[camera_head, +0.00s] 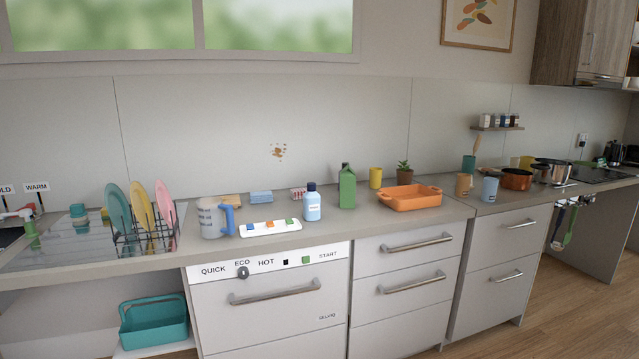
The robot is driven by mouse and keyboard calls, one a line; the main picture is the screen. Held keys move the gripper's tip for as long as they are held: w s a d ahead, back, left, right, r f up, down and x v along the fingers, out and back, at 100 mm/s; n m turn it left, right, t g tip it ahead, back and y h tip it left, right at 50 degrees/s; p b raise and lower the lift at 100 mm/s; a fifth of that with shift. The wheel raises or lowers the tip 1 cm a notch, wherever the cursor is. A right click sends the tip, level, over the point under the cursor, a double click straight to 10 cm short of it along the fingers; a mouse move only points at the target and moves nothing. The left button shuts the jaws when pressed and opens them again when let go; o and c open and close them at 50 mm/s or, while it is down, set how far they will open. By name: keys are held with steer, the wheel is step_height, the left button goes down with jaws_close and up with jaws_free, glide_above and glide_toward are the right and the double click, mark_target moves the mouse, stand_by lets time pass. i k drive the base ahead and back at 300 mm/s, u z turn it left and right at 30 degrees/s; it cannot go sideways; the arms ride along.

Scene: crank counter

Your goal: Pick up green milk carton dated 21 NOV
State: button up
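A green milk carton (347,188) stands upright on the counter (330,228), behind and to the right of a light-blue bottle with a dark cap (312,203). An orange baking dish (410,198) is to its right. No date can be read on the carton at this size. My gripper is not in view.
A white tray with coloured pieces (270,227) and a jug with a blue handle (214,217) stand left of the bottle. A yellow cup (376,177) and a potted plant (404,173) are behind the dish. Bare counter lies in front of the carton.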

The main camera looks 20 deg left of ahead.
mark_target(347, 176)
steer(key=u, duration=0.4)
steer(key=i, duration=0.85)
steer(key=u, duration=0.75)
steer(key=i, duration=1.35)
steer(key=z, duration=0.35)
